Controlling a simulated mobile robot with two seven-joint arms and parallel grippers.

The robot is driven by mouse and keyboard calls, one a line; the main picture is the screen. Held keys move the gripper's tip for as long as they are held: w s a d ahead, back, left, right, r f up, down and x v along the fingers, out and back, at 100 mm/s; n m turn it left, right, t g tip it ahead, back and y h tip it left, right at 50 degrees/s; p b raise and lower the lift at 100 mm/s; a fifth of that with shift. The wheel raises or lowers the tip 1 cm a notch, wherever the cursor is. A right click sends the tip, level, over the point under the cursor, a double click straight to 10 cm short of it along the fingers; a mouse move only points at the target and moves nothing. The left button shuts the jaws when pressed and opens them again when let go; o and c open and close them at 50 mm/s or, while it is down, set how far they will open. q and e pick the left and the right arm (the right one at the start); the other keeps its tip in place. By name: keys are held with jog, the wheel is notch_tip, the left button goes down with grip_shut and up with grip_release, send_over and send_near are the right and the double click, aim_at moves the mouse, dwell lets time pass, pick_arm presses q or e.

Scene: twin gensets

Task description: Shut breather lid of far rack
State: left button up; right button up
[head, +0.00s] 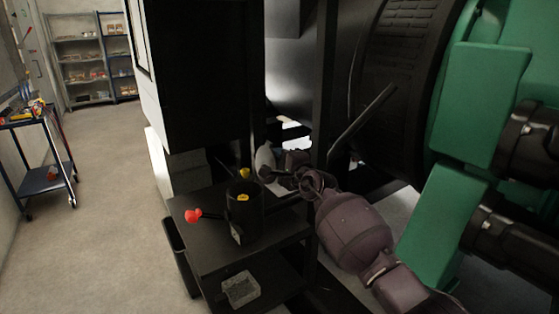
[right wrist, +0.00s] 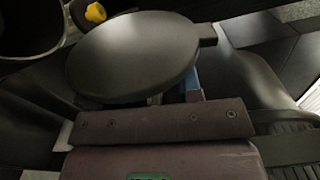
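A round, flat, dark grey lid (right wrist: 135,52) with a small tab fills the upper middle of the right wrist view. In the head view a grey disc, seen nearly edge-on, that looks like this lid (head: 265,162) stands behind the dark cylindrical pot (head: 244,210) on the black rack (head: 205,248). The pot's open mouth (right wrist: 28,22) shows at the wrist view's top left. My right gripper (head: 290,167) is just right of the lid, close to it. Contact is unclear. A blue part shows behind the lid; the fingertips are hidden, so its opening cannot be judged. My left gripper is out of view.
A red knob (head: 194,215) sticks out left of the pot. A clear box (head: 240,289) sits on the lower shelf. A black cabinet (head: 205,75) rises behind, and green machinery (head: 480,95) crowds the right.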

jog(key=o, duration=0.3)
jog(key=shift+d, duration=0.1)
jog(key=p+v, duration=0.4)
jog(key=v, duration=0.6)
jog(key=shift+s+d, duration=0.2)
jog(key=shift+s, duration=0.1)
